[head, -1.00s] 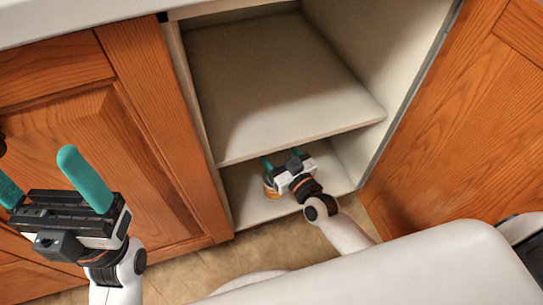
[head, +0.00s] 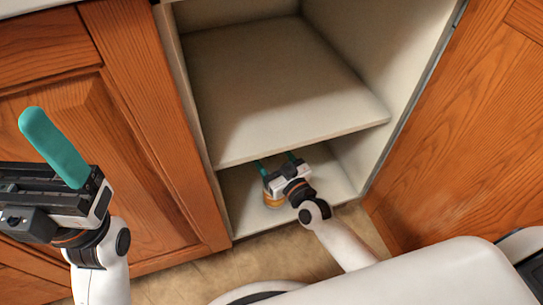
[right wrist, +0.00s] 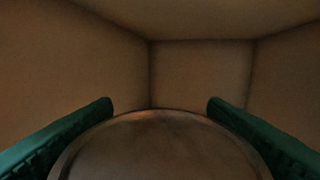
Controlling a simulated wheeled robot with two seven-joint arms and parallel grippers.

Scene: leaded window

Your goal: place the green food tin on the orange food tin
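A small tin with an orange side (head: 272,201) stands on the cabinet's bottom floor, partly hidden by my right gripper (head: 276,163). My right gripper is inside the lower compartment, its two teal fingers pointing inward. In the right wrist view, a round, dark tin top (right wrist: 160,145) lies between the fingers, close to both; its colour is too dim to name, and I cannot tell whether they press on it. I cannot make out a separate green tin. My left gripper (head: 52,148) is outside the cabinet at left, spread and empty; its other finger is out of frame.
A shelf (head: 280,90) hangs close above my right gripper. The compartment's side walls (head: 385,60) stand to either side. An open wooden door (head: 470,130) is at right, and a closed wooden door (head: 110,150) is behind my left gripper. The shelf top is bare.

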